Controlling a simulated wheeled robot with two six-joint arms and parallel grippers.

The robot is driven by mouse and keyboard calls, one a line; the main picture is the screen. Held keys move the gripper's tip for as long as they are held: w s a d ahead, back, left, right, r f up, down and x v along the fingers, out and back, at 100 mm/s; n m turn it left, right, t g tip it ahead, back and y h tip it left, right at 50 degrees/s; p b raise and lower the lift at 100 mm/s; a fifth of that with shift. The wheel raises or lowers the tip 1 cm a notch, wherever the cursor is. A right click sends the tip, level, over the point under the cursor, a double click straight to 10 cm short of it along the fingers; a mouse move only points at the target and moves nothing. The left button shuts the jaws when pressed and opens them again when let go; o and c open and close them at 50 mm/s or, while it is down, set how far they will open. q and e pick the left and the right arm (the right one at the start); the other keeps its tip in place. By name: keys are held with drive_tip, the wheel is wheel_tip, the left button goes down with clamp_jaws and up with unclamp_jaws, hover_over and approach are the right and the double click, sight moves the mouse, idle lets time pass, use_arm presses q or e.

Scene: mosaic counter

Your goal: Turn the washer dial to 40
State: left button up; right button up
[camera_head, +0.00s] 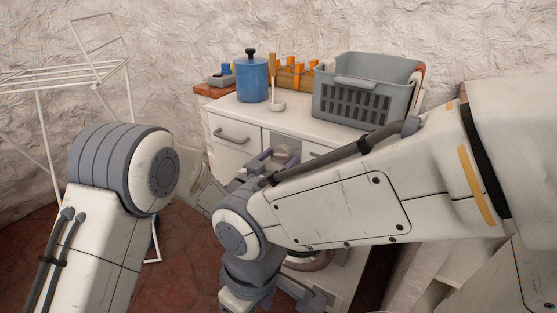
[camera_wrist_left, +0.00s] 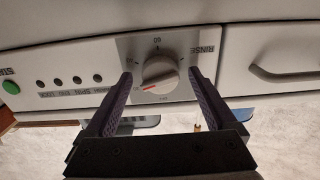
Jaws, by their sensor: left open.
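The washer dial (camera_wrist_left: 160,72) is a round grey knob on a silver plate with a raised grip bar. Its red mark points to the lower left in the wrist view. A 60 stands above the knob and RINSE to its right; the other marks are too small to read. My left gripper (camera_wrist_left: 159,76) is open, with one purple finger on each side of the dial and visible gaps. In the head view the left gripper (camera_head: 278,161) is at the washer front, and the dial is mostly hidden. My right gripper is partly seen at the bottom; its jaw state is unclear.
The washer panel has a green button (camera_wrist_left: 11,87), several small lights and a drawer handle (camera_wrist_left: 284,74). A white drying rack (camera_head: 45,130) stands at left.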

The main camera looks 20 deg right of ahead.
use_arm(q)
drive_tip(key=shift+d, duration=0.15)
drive_tip(key=c, duration=1.4)
drive_tip(key=shift+o, duration=0.2)
drive_tip(key=m+b, duration=0.3)
drive_tip(key=shift+f+m, duration=0.15)
drive_tip(key=shift+m, duration=0.25)
drive_tip(key=shift+w+m+b, duration=0.1)
drive_tip(key=shift+m+b, duration=1.8)
drive_tip(key=shift+m, duration=0.6)
drive_tip(key=o, duration=1.4)
drive_tip(key=shift+c, duration=0.2)
